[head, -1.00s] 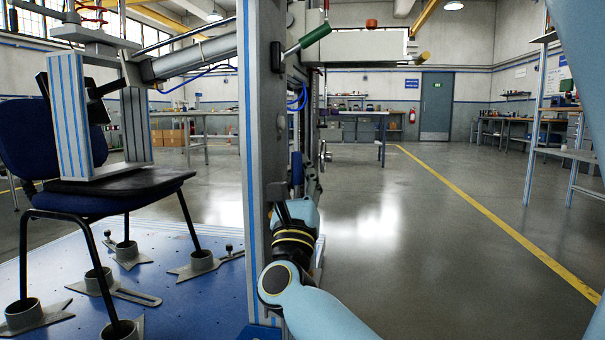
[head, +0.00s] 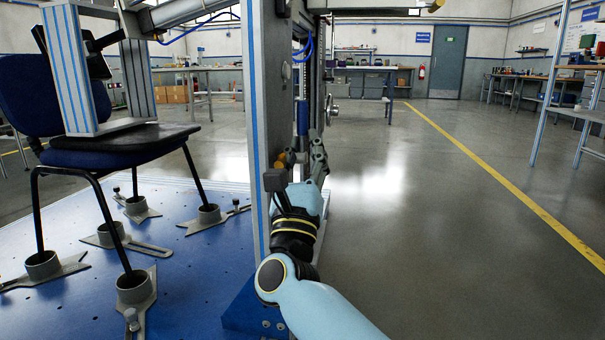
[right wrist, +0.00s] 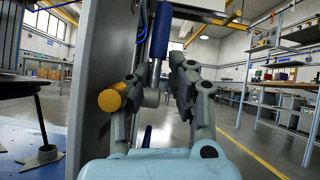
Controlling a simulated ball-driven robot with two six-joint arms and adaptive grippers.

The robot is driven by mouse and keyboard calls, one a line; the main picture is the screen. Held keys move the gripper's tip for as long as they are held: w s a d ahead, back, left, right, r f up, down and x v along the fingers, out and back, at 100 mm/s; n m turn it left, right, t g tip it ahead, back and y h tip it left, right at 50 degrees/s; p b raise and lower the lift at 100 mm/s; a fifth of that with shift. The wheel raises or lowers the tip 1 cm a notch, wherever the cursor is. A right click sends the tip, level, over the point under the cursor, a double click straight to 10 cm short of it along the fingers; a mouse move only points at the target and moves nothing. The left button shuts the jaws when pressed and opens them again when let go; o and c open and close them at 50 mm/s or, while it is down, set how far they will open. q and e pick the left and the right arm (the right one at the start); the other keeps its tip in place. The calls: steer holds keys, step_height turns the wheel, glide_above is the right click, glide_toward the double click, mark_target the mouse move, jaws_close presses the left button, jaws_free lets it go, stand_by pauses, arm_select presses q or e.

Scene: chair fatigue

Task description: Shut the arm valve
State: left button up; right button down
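My right gripper (head: 304,158) is at the right side of the grey upright post (head: 259,110). In the right wrist view the right gripper (right wrist: 155,78) has its two fingers spread apart. A yellow-orange round knob (right wrist: 110,99) shows just left of the left finger; it also shows in the head view (head: 281,158). A blue cylinder (right wrist: 161,32) with a grey lower end hangs beyond the fingers, in line with the gap. I cannot tell whether a finger touches it. No part is clearly marked as the arm valve. My left gripper is out of view.
A blue chair (head: 60,120) stands on the blue test bed (head: 190,270) left of the post, its feet in grey clamps. A handwheel (head: 331,109) sits behind the post. Open floor (head: 430,230) with a yellow line lies to the right.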

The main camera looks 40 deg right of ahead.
steer(key=v, duration=0.6)
stand_by(0.3)
